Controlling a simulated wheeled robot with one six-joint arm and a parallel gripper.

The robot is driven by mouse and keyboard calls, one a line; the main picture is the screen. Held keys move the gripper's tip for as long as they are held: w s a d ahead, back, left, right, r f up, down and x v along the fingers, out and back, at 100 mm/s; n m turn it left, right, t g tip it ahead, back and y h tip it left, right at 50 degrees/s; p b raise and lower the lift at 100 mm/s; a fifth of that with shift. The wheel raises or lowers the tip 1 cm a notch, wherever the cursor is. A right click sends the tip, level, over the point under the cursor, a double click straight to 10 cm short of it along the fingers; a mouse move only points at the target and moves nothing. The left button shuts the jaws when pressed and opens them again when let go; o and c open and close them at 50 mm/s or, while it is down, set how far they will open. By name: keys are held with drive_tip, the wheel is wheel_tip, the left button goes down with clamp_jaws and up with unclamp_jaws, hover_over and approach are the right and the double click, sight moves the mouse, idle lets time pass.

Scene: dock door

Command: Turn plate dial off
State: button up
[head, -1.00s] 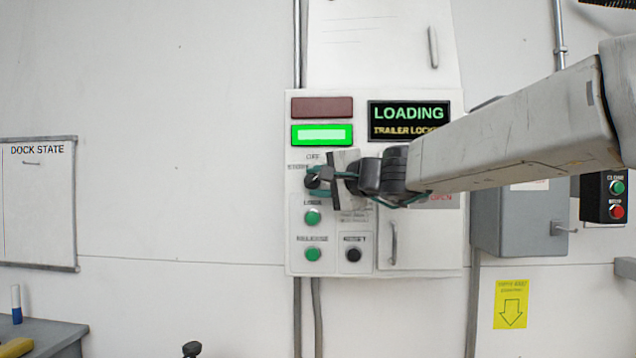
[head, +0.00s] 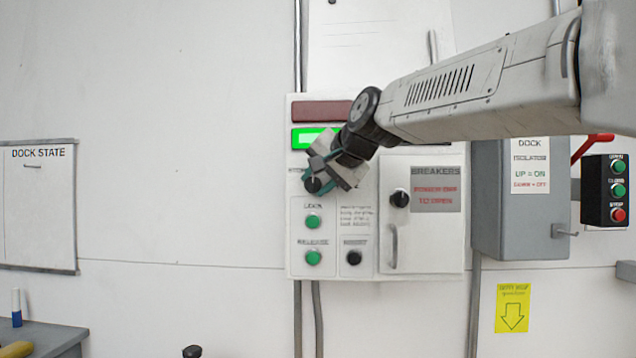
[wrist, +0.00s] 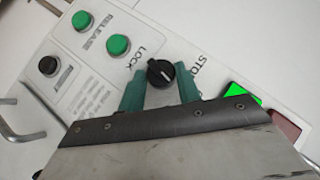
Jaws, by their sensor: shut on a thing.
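The plate dial (head: 313,184), a round black knob, sits on the left side of the white control panel (head: 374,268), above the green LOCK button. In the wrist view the dial (wrist: 160,73) has a pale pointer line and stands between two teal fingers. My gripper (head: 319,180) is shut on the dial and tilted on a slant in the head view. In the wrist view my gripper (wrist: 160,90) has one finger on each side of the knob. The lettering around the dial is partly hidden by the gripper.
Green LOCK (head: 313,221) and RELEASE (head: 313,257) buttons and a black RESET button (head: 353,257) lie below. A lit green lamp (head: 308,138) and a dark red lamp (head: 320,111) are above. The breakers door (head: 425,247) with its handle and another black knob (head: 400,198) is right.

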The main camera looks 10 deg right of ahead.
drive_tip(key=shift+a+n+g+h, duration=0.15)
drive_tip(key=shift+n+g+h, duration=0.2)
drive_tip(key=shift+h, duration=0.35)
drive_tip(key=o, duration=1)
drive_tip(key=shift+c, duration=0.2)
drive_tip(key=shift+r, duration=0.1)
drive_tip(key=v, duration=0.7)
drive_tip(key=shift+s+r, duration=0.2)
drive_tip(key=shift+s, duration=0.15)
drive_tip(key=shift+n, duration=0.25)
